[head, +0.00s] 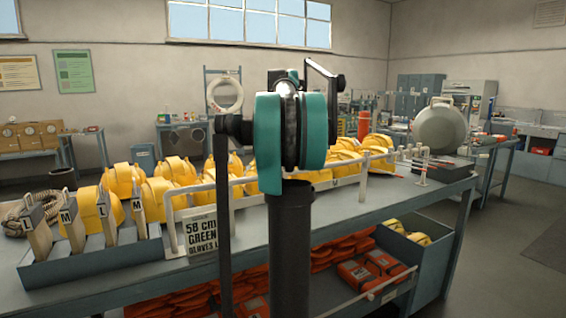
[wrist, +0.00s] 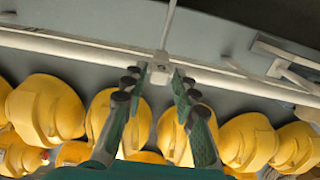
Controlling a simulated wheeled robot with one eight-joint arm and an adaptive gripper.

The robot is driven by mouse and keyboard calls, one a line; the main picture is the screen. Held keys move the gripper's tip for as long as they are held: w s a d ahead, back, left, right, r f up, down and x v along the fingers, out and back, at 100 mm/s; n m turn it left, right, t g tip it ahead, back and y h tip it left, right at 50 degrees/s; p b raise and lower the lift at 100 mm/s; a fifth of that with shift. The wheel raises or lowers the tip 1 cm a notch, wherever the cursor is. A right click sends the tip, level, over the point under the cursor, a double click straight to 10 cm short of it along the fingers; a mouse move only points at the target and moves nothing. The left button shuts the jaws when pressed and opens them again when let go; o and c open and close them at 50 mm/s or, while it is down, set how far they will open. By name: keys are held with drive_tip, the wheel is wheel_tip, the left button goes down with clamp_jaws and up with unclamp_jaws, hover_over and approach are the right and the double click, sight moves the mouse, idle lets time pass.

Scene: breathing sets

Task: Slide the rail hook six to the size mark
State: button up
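In the wrist view, a pale rail (wrist: 75,47) runs across above a row of yellow helmet-like items. A small white block (wrist: 159,75) with a thin rod rising from it sits at the rail; I cannot tell whether it is hook six. My gripper (wrist: 159,80) has its two dark green fingers apart, one on each side of the block, with gaps visible. In the head view the white rail (head: 335,182) runs along the bench's front, partly hidden by my arm. My fingertips are hidden there. I cannot make out a size mark on the rail.
The bench (head: 407,193) holds yellow items (head: 160,199) behind the rail. A tray (head: 95,262) with lettered dividers stands at left, beside a printed sign (head: 199,232). Orange packs (head: 362,272) lie on the lower shelf. A grey domed object (head: 439,130) stands at right. Floor at right is clear.

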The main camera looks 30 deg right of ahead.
drive_tip(key=shift+o, duration=0.7)
wheel_tip(320, 180, up, 12)
idle(0.6)
